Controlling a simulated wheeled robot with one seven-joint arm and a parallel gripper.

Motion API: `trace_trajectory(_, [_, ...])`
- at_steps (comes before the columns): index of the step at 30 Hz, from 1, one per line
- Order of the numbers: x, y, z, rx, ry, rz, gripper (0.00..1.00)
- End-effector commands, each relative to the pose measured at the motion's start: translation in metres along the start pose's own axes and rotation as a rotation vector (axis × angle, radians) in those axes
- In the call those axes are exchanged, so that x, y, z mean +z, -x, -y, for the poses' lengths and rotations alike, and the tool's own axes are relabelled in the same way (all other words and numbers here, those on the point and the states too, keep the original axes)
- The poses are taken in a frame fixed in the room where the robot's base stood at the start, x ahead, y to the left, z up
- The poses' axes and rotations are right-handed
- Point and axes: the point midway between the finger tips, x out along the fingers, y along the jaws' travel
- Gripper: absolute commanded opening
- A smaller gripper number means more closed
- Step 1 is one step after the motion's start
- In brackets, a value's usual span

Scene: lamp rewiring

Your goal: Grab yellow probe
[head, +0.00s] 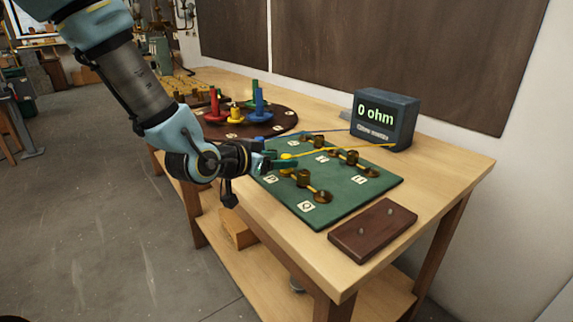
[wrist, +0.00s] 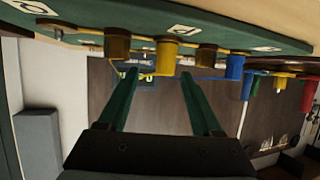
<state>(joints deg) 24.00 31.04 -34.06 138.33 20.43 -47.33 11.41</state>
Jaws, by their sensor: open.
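The yellow probe (head: 288,156) stands at the left side of the green board (head: 335,208), with a yellow wire running toward the meter. In the wrist view, which looks upside down, the yellow probe (wrist: 167,56) hangs from the board between two brass posts. My gripper (head: 284,163) is open and empty beside the probe at the board's left edge. In the wrist view my gripper's fingers (wrist: 158,80) are apart, with the probe just beyond the tips and not clearly between them. The blue probe (wrist: 235,67) is to the right there.
The meter (head: 385,118) reads 0 ohm at the back. Brass posts (head: 303,177) and letter cards stand on the board. A dark wooden block (head: 372,230) lies at the front right. A round brown board (head: 283,118) with coloured pegs is at the back left.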

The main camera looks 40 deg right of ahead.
Motion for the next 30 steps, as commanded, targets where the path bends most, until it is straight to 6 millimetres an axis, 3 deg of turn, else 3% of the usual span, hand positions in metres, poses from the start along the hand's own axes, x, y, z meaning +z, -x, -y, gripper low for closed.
trace_trajectory(3, [-0.001, -0.015, 0.0, 0.0, 0.002, 0.001, 0.67])
trace_trajectory(10, [-0.001, -0.029, 0.002, -0.002, 0.003, 0.003, 0.67])
trace_trajectory(19, [-0.001, -0.067, 0.006, -0.002, 0.003, 0.004, 0.67])
trace_trajectory(29, [0.0, -0.073, 0.006, -0.004, 0.002, 0.004, 0.67])
trace_trajectory(30, [0.0, -0.073, 0.006, -0.004, 0.002, 0.004, 0.62])
